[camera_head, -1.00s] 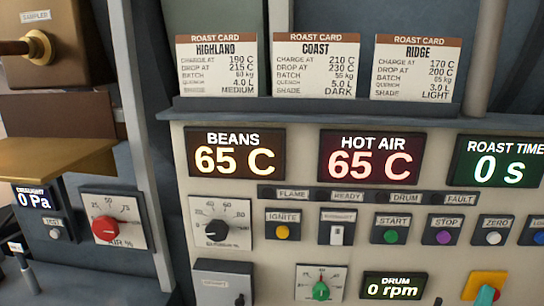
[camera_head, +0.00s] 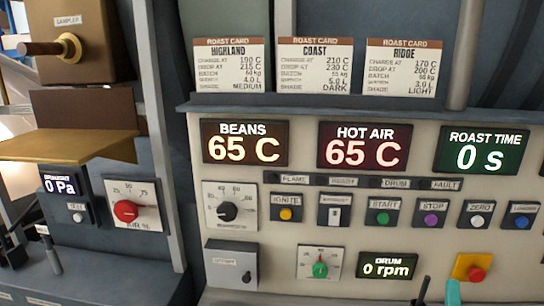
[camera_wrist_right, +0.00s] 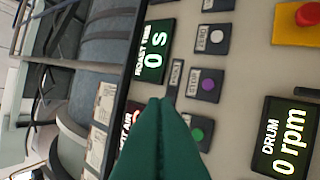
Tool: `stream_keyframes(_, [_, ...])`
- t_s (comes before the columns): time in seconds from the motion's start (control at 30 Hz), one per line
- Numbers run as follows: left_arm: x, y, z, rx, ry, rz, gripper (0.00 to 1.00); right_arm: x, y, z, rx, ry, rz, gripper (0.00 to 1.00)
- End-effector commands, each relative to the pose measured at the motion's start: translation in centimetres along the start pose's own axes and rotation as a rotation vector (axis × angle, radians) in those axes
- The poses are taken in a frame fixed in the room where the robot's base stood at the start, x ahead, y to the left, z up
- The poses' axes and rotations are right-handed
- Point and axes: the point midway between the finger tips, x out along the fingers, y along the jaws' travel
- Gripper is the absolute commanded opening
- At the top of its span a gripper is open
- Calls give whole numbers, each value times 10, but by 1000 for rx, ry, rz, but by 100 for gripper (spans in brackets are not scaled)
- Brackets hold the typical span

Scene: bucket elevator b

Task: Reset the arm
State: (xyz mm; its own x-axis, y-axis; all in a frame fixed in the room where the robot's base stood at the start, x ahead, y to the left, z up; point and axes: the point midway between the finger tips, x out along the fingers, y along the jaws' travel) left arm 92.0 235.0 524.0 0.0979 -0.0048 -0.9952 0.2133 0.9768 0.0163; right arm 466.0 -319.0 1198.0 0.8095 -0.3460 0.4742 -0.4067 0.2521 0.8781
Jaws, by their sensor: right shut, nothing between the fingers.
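My right gripper shows in the head view as a small teal tip (camera_head: 453,292) at the bottom edge, below the red stop button; most of it is out of frame. In the right wrist view its two dark green fingers (camera_wrist_right: 165,103) are together, with nothing between them. They appear in front of the panel near the green start button (camera_wrist_right: 197,134) and the purple stop button (camera_wrist_right: 208,84); the gap to the panel cannot be told. My left gripper is not in view.
The control panel carries a beans display (camera_head: 245,143), a drum display (camera_head: 387,266), a dial (camera_head: 229,209) and a red button on a yellow plate (camera_head: 470,267). Roast cards (camera_head: 315,66) stand on the ledge above. A sampler (camera_head: 75,40) juts out at left.

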Motion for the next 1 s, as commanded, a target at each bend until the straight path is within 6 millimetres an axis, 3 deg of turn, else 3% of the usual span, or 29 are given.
stream_keyframes(0.27, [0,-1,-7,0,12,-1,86,-39,-5,-78,-278,438,-33,0])
stream_keyframes(0.4, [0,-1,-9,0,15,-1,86,-94,-30,-122,-517,788,-106,0])
stream_keyframes(0.5, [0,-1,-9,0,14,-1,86,-145,-56,-136,-705,1049,-196,0])
stream_keyframes(0.7, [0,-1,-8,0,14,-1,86,-231,-97,-115,-1000,1436,-409,0])
stream_keyframes(1.0, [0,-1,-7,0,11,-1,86,-303,-113,-56,-1238,1743,-695,0])
